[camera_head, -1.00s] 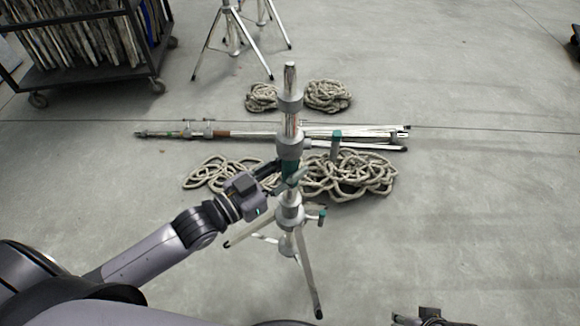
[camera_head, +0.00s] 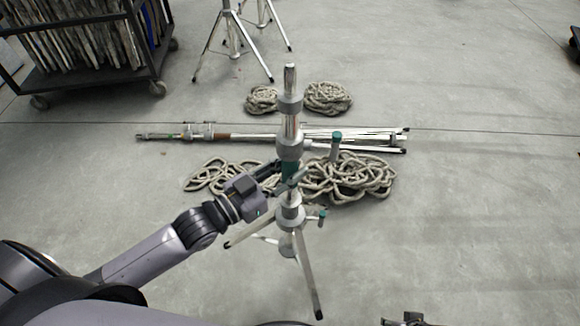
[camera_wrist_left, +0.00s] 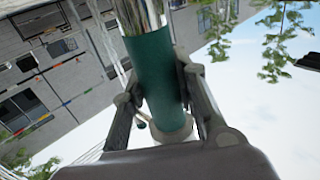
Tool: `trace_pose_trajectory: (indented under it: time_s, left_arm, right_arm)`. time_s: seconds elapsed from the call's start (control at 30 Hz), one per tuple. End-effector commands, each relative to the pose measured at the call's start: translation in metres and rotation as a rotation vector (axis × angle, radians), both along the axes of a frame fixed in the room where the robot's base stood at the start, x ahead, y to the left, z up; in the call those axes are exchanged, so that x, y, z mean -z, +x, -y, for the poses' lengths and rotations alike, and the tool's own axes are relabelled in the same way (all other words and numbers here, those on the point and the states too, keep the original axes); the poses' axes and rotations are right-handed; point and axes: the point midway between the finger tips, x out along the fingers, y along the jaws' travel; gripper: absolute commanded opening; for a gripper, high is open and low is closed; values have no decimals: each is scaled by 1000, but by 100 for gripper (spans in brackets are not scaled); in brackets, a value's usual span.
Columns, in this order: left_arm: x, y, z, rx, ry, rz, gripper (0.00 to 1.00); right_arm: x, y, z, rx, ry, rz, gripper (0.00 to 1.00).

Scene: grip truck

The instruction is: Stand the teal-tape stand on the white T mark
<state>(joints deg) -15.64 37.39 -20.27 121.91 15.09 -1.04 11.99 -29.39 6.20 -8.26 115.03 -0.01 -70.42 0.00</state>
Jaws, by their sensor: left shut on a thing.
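The teal-tape stand (camera_head: 290,212) is upright in the middle of the head view, with its silver legs spread below. My left gripper (camera_head: 284,176) is shut on its teal-taped column, below the upper collar. In the left wrist view the teal tape (camera_wrist_left: 156,75) lies between the two fingers of the left gripper (camera_wrist_left: 165,100). I cannot tell whether the stand's feet touch the floor. The white T mark does not show in any view. At the bottom right of the head view a small dark part shows, perhaps of my right gripper; its fingers cannot be made out.
Rope coils (camera_head: 345,176) lie behind the stand, and two smaller coils (camera_head: 327,97) lie farther back. A folded stand (camera_head: 255,135) lies between them. Other stands (camera_head: 235,45) stand at the back. A wheeled cart (camera_head: 85,75) is at top left. The right floor is clear.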

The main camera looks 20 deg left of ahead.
Motion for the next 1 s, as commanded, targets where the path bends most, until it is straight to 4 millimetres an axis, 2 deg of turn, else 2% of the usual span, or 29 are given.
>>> trace_pose_trajectory:
  time_s: [0.03,0.3,0.67,1.0]
  left_arm:
    - [-10,1,1,2,-8,18,0]
    - [-14,1,1,2,-8,18,0]
    - [-20,1,1,2,-8,18,0]
    - [-25,1,1,2,-8,18,0]
  right_arm:
    - [2,0,0,0,0,-3,40]
    - [16,3,1,0,-2,-1,40]
    - [40,-8,3,-1,-6,-24,40]
    - [58,-9,3,-3,-6,-25,40]
